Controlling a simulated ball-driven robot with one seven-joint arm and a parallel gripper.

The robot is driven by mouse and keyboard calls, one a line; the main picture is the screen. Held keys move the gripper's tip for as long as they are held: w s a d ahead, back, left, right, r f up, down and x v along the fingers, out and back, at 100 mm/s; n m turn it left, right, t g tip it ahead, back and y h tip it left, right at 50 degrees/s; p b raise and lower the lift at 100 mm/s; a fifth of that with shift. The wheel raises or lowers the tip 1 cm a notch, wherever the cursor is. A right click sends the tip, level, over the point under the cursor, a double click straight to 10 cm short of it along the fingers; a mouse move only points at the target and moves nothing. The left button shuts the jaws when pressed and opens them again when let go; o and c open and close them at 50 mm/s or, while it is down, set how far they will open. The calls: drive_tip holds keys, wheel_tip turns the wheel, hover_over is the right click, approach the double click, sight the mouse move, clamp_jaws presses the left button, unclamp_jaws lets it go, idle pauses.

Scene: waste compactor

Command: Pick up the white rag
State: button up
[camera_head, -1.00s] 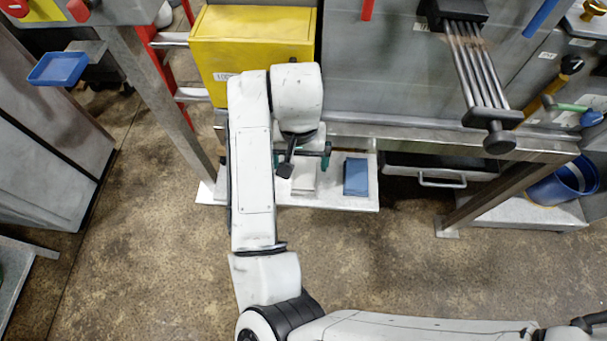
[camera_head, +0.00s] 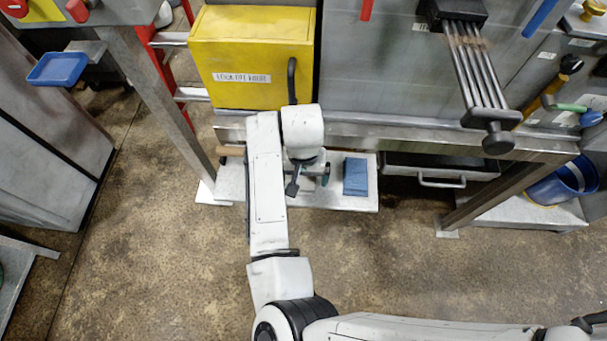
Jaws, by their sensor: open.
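My gripper (camera_head: 309,181) is open and hangs over the low metal shelf (camera_head: 345,203), left of the folded blue cloth (camera_head: 355,177). Its dark fingers point down. The white rag cannot be made out now. In the earlier frame it lay on the shelf, left of the blue cloth, and my gripper and wrist now cover that spot. I cannot tell whether the fingers touch it.
A yellow box (camera_head: 250,55) and a steel frame beam (camera_head: 400,138) stand above and behind the shelf. A drawer with a handle (camera_head: 442,183) is right of the shelf. A blue bucket (camera_head: 563,183) sits further right. The floor in front is clear.

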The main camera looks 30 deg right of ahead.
sight(304, 179)
drive_tip(key=shift+c, duration=0.5)
drive_tip(key=c, duration=1)
drive_tip(key=shift+r, duration=0.1)
drive_tip(key=shift+r, duration=0.4)
wheel_tip(304, 179, up, 3)
drive_tip(key=shift+d+f, duration=0.1)
drive_tip(key=shift+f, duration=0.1)
drive_tip(key=s+d+r, duration=0.2)
drive_tip(key=s+r, duration=0.1)
drive_tip(key=s, duration=0.1)
drive_tip(key=s+d+r, duration=0.2)
drive_tip(key=s+r, duration=0.1)
drive_tip(key=s, duration=0.1)
drive_tip(key=s+d+r, duration=0.2)
drive_tip(key=s+r, duration=0.1)
drive_tip(key=s, duration=0.1)
drive_tip(key=shift+s+d+r+p, duration=0.1)
drive_tip(key=shift+d+r+p, duration=0.15)
drive_tip(key=shift+d+p, duration=0.1)
